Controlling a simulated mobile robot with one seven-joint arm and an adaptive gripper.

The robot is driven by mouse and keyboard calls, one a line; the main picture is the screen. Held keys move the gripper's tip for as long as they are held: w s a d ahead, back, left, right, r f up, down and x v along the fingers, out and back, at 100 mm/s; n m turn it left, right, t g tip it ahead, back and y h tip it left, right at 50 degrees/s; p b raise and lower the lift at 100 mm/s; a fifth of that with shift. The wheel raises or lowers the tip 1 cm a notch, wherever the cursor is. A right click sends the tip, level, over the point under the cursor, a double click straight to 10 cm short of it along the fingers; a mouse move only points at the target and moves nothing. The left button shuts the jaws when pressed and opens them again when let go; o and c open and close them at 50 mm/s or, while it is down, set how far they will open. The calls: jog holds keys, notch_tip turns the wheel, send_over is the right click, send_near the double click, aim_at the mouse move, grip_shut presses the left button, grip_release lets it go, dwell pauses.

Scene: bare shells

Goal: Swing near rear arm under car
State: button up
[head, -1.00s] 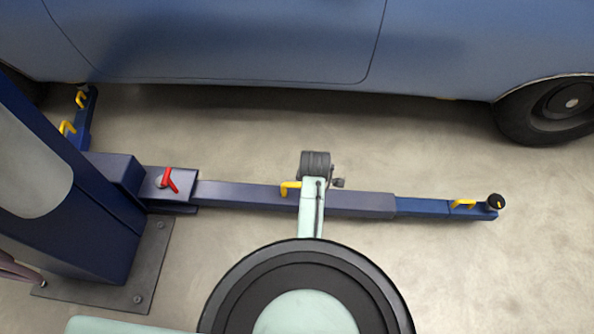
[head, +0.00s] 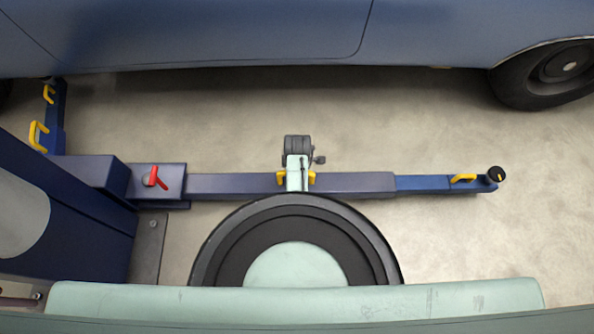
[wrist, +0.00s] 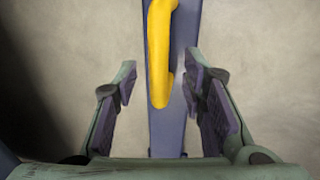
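The near rear lift arm (head: 350,184) is a long blue-grey beam reaching right from the post, roughly parallel to the car (head: 200,30) and outside its sill. A round black pad (head: 496,174) sits at its far end. A yellow handle (head: 311,177) stands mid-beam, partly hidden by my arm. In the wrist view the handle (wrist: 160,55) lies between the fingers of my gripper (wrist: 161,82), over the beam (wrist: 168,132). The fingers are spread, with gaps on both sides.
The blue lift post (head: 70,205) stands at left on a dark base plate (head: 148,245). A red lever (head: 154,178) sits at the arm's root. Another lift arm (head: 56,115) with yellow handles points toward the car. Bare floor lies between beam and car wheel (head: 555,75).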

jog(key=shift+w+f, duration=0.15)
jog(key=shift+f, duration=0.5)
jog(key=shift+w+f, duration=0.15)
jog(key=shift+f, duration=0.45)
jog(key=shift+c, duration=0.4)
grip_shut()
